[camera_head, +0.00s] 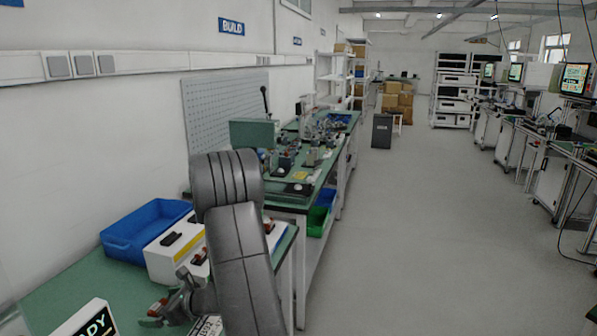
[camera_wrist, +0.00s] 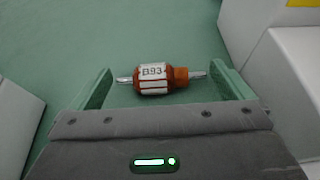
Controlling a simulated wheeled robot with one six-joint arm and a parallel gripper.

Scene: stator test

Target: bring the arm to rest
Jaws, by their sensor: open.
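My gripper (camera_wrist: 166,76) is open, with one green finger at each side of the wrist view. An orange-brown rotor (camera_wrist: 180,76) with a white label and a metal shaft lies on the green bench top (camera_wrist: 150,35) between the fingers. No contact with either finger is clear. In the head view my arm reaches down over the near bench (camera_head: 60,285), and my gripper (camera_head: 165,312) is low over it, partly hidden by my arm. I cannot make out the rotor clearly there.
A blue bin (camera_head: 125,248) and a white box with dark and red parts (camera_head: 160,262) stand just beyond my gripper. A sign ending in "DY" (camera_head: 95,322) stands at the lower left. A cluttered bench (camera_head: 325,172) follows behind. The grey aisle floor (camera_head: 420,230) to the right is clear.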

